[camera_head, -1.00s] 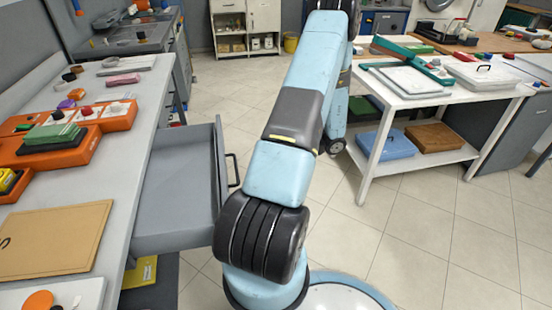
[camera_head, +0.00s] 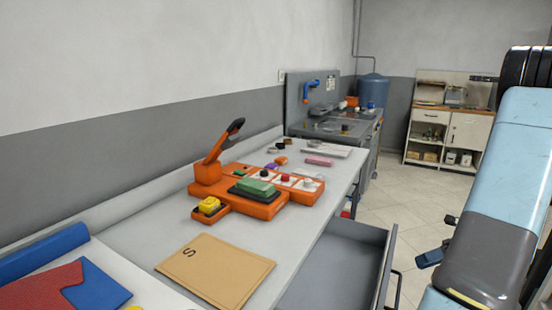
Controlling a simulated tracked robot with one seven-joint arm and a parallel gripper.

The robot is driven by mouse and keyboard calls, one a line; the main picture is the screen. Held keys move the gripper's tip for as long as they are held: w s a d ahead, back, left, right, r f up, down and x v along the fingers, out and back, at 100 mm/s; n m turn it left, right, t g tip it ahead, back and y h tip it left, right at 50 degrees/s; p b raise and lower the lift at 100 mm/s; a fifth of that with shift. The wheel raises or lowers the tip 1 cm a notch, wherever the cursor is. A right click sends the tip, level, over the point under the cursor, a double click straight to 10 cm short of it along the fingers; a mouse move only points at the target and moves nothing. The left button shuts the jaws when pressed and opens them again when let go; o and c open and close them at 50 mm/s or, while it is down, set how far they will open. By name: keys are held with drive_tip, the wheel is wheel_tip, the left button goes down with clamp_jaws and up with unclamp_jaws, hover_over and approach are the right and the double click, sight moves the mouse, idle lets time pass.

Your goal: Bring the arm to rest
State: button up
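My arm (camera_head: 497,210), light blue and dark grey, stands at the right edge of the head view. A small dark part with a bluish end (camera_head: 430,257) sticks out to the left from behind it. This looks like the end of my gripper, but most of it is hidden behind the arm. I cannot tell whether its fingers are open or shut, and nothing held shows. It appears apart from the open drawer (camera_head: 336,262) to its left.
The grey drawer stands pulled out from the long counter (camera_head: 330,202). On the counter are an orange station (camera_head: 262,208) with an upright lever, a brown folder (camera_head: 215,270) and red and blue pieces (camera_head: 95,283). A white cabinet (camera_head: 447,135) stands at the back. Tiled floor (camera_head: 405,200) lies clear between.

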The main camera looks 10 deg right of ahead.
drive_tip(key=a+r+n+g+h, duration=0.4)
drive_tip(key=a+r+n+h, duration=0.2)
drive_tip(key=a+r+n, duration=0.95)
drive_tip(key=s+a+r+n+t+h, duration=0.5)
drive_tip(key=s+a+r+n, duration=0.4)
drive_tip(key=n, duration=0.8)
drive_tip(key=a+r+t, duration=0.1)
drive_tip(key=a+r, duration=0.1)
drive_tip(key=a, duration=0.1)
drive_tip(key=shift+a+r, duration=0.15)
drive_tip(key=shift+a, duration=0.1)
